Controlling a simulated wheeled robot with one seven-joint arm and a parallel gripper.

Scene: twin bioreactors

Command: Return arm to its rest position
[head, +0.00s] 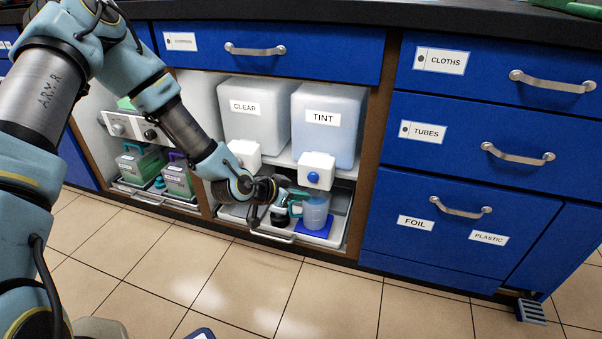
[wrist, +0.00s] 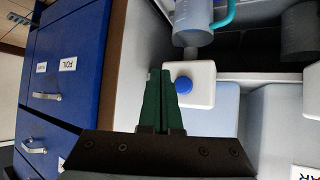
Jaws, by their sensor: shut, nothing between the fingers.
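My arm (head: 185,130) reaches from the upper left down into the open cabinet. My gripper (head: 285,188) is at its end, in front of the two dispensers and close to the jug. In the wrist view the green fingers of my gripper (wrist: 158,98) lie together with nothing between them. They point toward the white tap block with a blue button (wrist: 182,84); I cannot tell whether they touch it. A blue jug (head: 315,212) with a teal handle stands on a blue pad under the TINT tank; it also shows in the wrist view (wrist: 192,18).
The CLEAR tank (head: 245,125) and TINT tank (head: 325,135) sit on a shelf above a pull-out tray (head: 262,222). Blue drawers (head: 470,150) flank the right side. The tiled floor (head: 250,290) in front is clear.

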